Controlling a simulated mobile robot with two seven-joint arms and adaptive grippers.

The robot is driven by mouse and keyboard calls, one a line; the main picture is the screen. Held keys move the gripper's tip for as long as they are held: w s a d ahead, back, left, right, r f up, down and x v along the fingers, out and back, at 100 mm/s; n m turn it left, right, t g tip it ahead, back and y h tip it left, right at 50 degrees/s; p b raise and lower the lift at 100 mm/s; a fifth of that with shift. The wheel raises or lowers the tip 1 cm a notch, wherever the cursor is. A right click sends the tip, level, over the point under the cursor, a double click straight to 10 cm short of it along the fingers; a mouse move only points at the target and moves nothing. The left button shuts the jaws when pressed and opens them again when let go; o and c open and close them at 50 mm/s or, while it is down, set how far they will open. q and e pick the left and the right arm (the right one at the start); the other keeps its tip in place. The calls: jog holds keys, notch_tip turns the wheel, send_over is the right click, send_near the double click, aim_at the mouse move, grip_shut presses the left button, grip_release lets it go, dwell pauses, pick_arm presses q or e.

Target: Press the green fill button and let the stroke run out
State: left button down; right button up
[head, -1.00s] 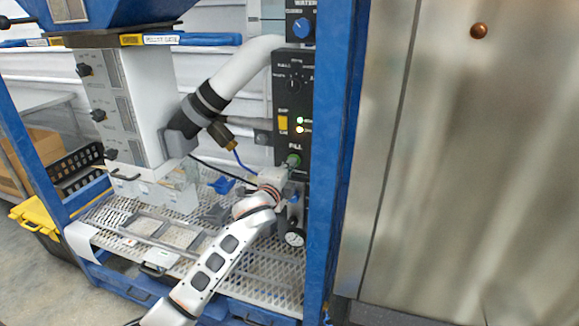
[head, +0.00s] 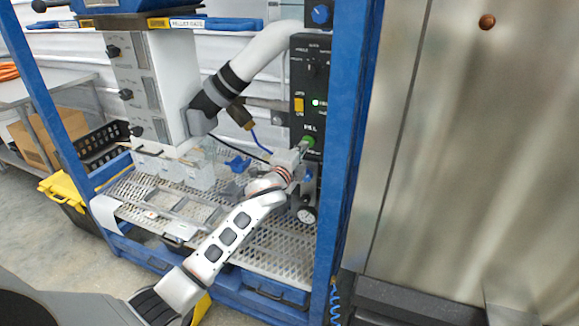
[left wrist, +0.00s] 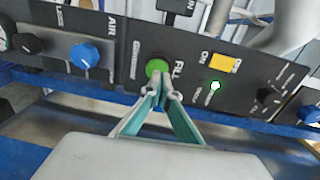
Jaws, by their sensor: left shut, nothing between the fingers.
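The green fill button (head: 308,141) sits under the word FILL on the black control panel (head: 298,75). In the left wrist view the green button (left wrist: 157,67) shows just beyond my fingertips, which overlap its lower edge. My left gripper (head: 303,147) is shut and empty, its tips at the button. In the left wrist view the closed left gripper (left wrist: 162,88) points at the button; I cannot tell whether it touches or presses it. A green lamp (left wrist: 215,86) is lit on the panel. My right gripper is not in view.
A yellow switch (left wrist: 224,64) and a blue knob (left wrist: 85,55) flank the button. A blue frame post (head: 345,150) stands close right of the panel. A perforated shelf (head: 285,255) lies below my arm.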

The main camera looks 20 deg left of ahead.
pick_arm(q)
jog(key=s, duration=1)
jog(key=shift+s+a+r, duration=0.15)
jog(key=shift+s+a, duration=0.05)
jog(key=s+d+f+n+g+h, duration=0.1)
jog(key=s+f+n, duration=0.6)
jog(key=s+f, duration=0.9)
jog(key=s+d+f+n+g+h, duration=0.1)
jog(key=s+f+n+g, duration=0.4)
jog(key=s+f, duration=1.1)
jog(key=shift+s+d+f+n+g, duration=0.15)
jog(key=shift+s+d+n+g, duration=0.15)
jog(key=shift+s+d+n, duration=0.7)
jog(key=shift+s+a, duration=0.15)
